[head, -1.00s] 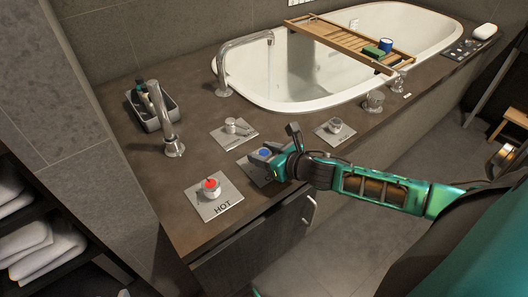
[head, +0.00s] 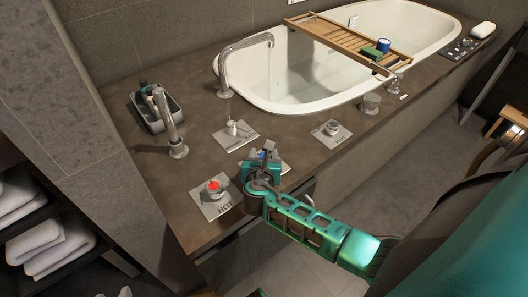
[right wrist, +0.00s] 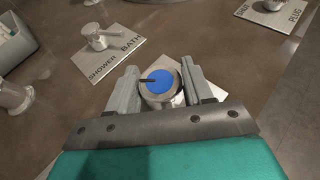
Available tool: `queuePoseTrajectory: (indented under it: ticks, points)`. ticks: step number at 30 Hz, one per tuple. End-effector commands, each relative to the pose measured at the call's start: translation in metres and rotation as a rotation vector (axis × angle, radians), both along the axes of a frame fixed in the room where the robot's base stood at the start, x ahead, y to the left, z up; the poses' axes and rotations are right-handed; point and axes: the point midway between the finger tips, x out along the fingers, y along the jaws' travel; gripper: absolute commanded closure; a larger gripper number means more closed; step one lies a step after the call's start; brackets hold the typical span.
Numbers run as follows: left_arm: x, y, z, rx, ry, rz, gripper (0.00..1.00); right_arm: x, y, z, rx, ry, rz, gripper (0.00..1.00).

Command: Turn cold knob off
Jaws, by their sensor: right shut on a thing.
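The cold knob (right wrist: 165,82) has a blue top with a dark pointer line, which points left in the right wrist view. It stands on a light plate (right wrist: 212,91) on the counter. My right gripper (right wrist: 162,84) is shut on the knob, with one finger on each side of it. In the head view my right gripper (head: 264,160) reaches down over the knob and hides most of it and its plate.
The red-topped hot knob (head: 213,186) is close on the left. The shower/bath lever (head: 236,128) is behind, and the plug knob (head: 332,128) is to the right.

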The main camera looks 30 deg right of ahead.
Motion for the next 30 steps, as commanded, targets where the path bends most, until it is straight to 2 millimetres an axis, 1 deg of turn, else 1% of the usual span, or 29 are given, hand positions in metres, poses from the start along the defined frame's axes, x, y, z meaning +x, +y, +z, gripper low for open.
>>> queuePoseTrajectory:
  ticks: [1, 6, 15, 21, 30]
  points:
    - [0.0001, 0.0000, 0.0044, 0.000, -0.001, 0.000, 0.57, 0.0011, 0.0021, 0.0019, 0.004, 0.001, -0.048, 0.80]
    - [0.0005, -0.0003, 0.0087, -0.001, -0.003, 0.000, 0.57, 0.0015, 0.0019, 0.0013, 0.002, 0.000, -0.206, 0.80]
    - [0.0010, -0.0015, 0.0072, -0.007, -0.003, 0.003, 0.57, 0.0015, 0.0010, -0.0005, 0.001, 0.000, -0.445, 0.80]
    - [0.0021, -0.0029, 0.0054, -0.012, -0.005, 0.006, 0.57, 0.0011, 0.0002, -0.0005, 0.000, 0.000, -0.552, 0.80]
    - [0.0039, -0.0029, 0.0049, -0.012, -0.009, 0.006, 0.57, 0.0007, -0.0005, -0.0003, 0.000, 0.000, -0.625, 0.80]
